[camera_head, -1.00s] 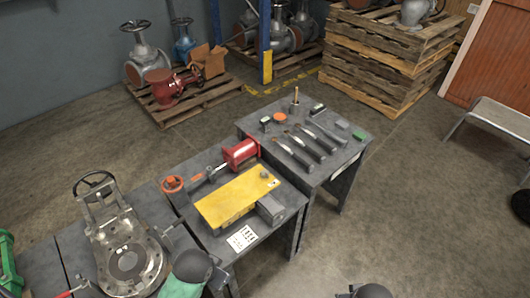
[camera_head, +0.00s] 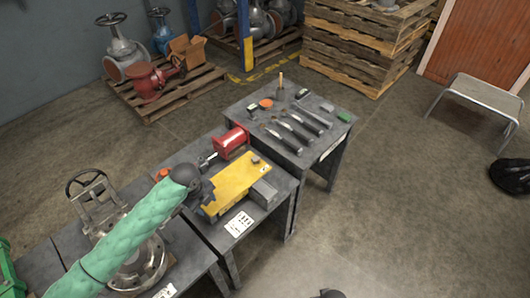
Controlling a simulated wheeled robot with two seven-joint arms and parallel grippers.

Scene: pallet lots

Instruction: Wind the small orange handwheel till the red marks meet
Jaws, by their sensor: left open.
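The small orange handwheel (camera_head: 161,174) is at the left end of the red and yellow bench device. Only part of its rim shows beside my left wrist. The red cylinder (camera_head: 232,143) and the yellow plate (camera_head: 243,177) of the device lie to its right. My left arm, in a green sleeve, reaches in from the lower left. My left gripper (camera_head: 207,193) is open above the left end of the yellow plate, to the right of the handwheel. The red marks are too small or hidden to make out.
A large flanged valve (camera_head: 140,268) stands on the left bench, partly behind my left arm. A table (camera_head: 322,148) with several tools adjoins at the back right. Pallets with valves stand behind.

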